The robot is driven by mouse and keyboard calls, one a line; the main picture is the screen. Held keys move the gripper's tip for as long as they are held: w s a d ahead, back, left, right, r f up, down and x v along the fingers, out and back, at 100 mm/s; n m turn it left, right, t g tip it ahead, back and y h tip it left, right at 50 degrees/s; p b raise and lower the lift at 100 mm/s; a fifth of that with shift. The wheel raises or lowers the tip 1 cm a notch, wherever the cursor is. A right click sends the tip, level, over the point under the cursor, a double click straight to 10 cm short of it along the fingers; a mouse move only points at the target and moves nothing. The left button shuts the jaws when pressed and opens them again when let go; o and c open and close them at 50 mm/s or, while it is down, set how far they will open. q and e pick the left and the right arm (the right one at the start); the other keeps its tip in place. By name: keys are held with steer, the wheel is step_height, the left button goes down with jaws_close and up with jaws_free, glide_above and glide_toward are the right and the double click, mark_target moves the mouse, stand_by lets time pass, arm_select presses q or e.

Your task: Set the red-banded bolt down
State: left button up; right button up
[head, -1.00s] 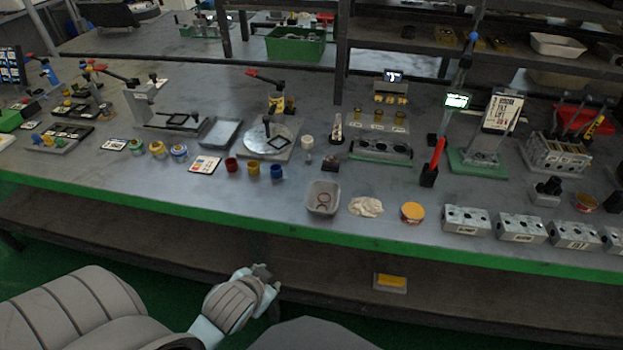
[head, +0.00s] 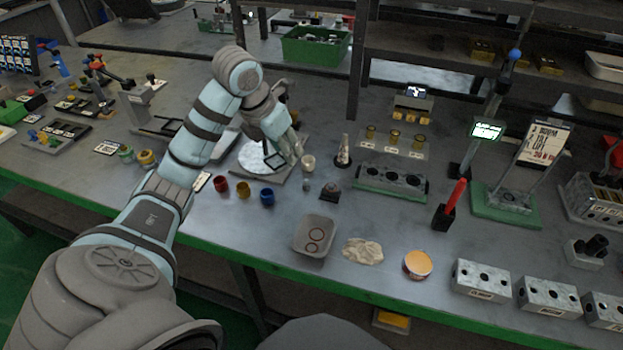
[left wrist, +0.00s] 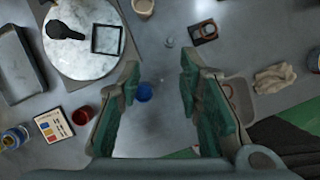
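My left gripper (head: 292,150) is above the bench beside the round white plate (head: 258,158). In the left wrist view its two teal fingers (left wrist: 160,68) are spread apart, with nothing held between them. I cannot make out a bolt with a red band in either view. A small grey piece (head: 306,185) stands on the bench below the cream cup (head: 308,163); it also shows in the left wrist view (left wrist: 169,42), too small to tell what it is. A red cup (head: 221,184), a yellow cup (head: 243,189) and a blue cup (head: 267,197) stand in a row. My right gripper is not in view.
A grey bin (head: 315,236) with reddish rings stands near the front edge, beside a crumpled cloth (head: 362,251) and an orange-topped tin (head: 417,264). Metal valve blocks (head: 482,280) line the front right. A red-handled tool (head: 450,204) stands upright. Bare bench lies around the cups.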

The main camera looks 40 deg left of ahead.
arm_select(q)
steer(key=b, duration=0.2)
glide_toward(306, 180)
steer(key=b+x, duration=0.1)
steer(key=x, duration=0.8)
jaws_close()
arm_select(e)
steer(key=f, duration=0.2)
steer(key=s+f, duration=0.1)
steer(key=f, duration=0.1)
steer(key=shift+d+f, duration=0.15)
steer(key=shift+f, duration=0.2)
